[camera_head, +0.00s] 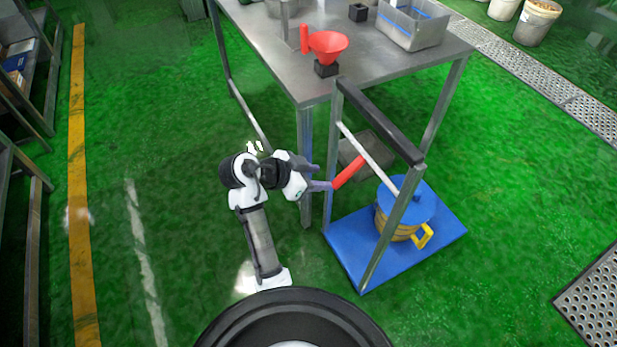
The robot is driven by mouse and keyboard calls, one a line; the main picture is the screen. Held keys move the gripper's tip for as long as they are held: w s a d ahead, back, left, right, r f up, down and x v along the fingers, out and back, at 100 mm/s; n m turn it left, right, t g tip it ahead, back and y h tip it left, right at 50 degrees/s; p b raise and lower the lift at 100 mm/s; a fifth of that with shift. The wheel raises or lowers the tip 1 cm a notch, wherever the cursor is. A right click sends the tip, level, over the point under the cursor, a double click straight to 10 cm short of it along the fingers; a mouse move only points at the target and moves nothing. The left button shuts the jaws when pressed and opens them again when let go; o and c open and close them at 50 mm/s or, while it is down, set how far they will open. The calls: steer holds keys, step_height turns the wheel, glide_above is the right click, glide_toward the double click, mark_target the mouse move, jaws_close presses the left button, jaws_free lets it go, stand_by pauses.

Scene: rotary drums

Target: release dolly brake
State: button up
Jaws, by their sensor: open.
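The dolly has a blue platform (350,262) on the floor and an upright metal handle frame with a black top bar (382,122). A red lever (348,174), which looks like the brake, sticks out at a slant on the left side of the handle frame. My gripper (324,178) is open at the lever's lower left end, with its fingers pointing right toward it. Whether the fingers touch the lever I cannot tell. A drum with a blue lid (407,203), yellowish sides and a yellow handle stands on the platform, partly hidden by the frame.
A steel table (277,45) stands behind the dolly, with a red funnel (328,44) and a grey bin (413,25) on it. Its legs are close to my gripper. Shelving (30,70) is at the far left.

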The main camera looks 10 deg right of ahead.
steer(key=shift+v, duration=1.35)
